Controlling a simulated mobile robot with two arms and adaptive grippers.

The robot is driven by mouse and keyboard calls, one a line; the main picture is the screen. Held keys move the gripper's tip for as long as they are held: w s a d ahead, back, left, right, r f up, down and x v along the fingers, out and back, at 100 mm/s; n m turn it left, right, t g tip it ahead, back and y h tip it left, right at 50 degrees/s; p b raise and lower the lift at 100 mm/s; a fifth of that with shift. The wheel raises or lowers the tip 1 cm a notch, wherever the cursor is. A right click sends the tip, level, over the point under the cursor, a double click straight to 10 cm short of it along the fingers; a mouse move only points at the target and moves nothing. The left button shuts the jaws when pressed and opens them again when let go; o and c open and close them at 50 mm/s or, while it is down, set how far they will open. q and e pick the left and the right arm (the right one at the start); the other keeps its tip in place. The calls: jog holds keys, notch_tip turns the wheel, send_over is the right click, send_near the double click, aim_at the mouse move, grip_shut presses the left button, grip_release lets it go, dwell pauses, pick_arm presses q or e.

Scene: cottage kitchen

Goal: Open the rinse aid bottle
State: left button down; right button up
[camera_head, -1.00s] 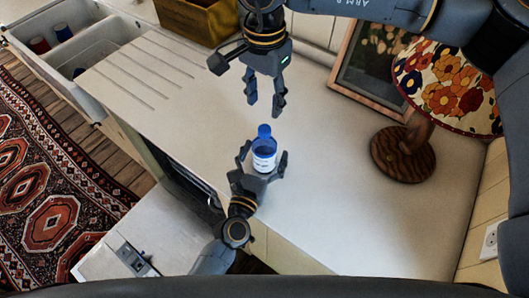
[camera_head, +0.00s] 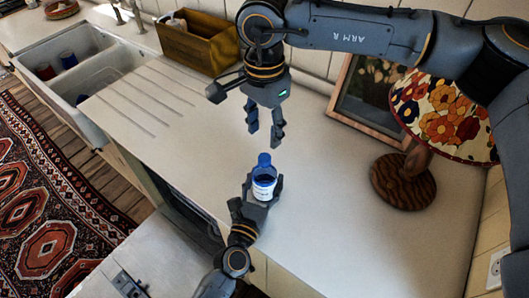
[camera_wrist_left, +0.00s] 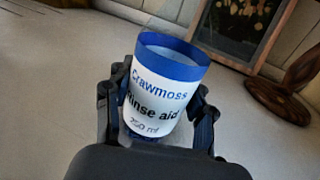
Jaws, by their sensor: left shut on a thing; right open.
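The rinse aid bottle (camera_head: 264,190) is a small white container with a blue top, near the counter's front edge. In the left wrist view the bottle (camera_wrist_left: 155,97) tilts slightly and its label faces me; its blue rim looks open at the top. In the head view a round blue piece (camera_head: 264,160) stands up at the rim's far side; I cannot tell how it is joined. My left gripper (camera_head: 262,185) is shut on the bottle, one finger on each side. My right gripper (camera_head: 264,140) is open and empty, pointing down just beyond the blue piece, apart from it.
A lamp with a flowered shade (camera_head: 440,115) and round wooden base (camera_head: 403,183) stands at right, beside a leaning picture frame (camera_head: 365,95). A wooden box (camera_head: 195,45) stands at the back, a sink (camera_head: 85,95) at left. The counter between is clear.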

aim_at(265, 157)
jog(key=m, duration=0.5)
jog(key=shift+m, duration=0.4)
jog(key=m, duration=2.4)
jog(key=shift+m, duration=0.3)
jog(key=m, duration=0.3)
jog(key=shift+m, duration=0.4)
jog(key=m, duration=0.4)
jog(key=shift+m, duration=0.4)
jog(key=shift+f, duration=4)
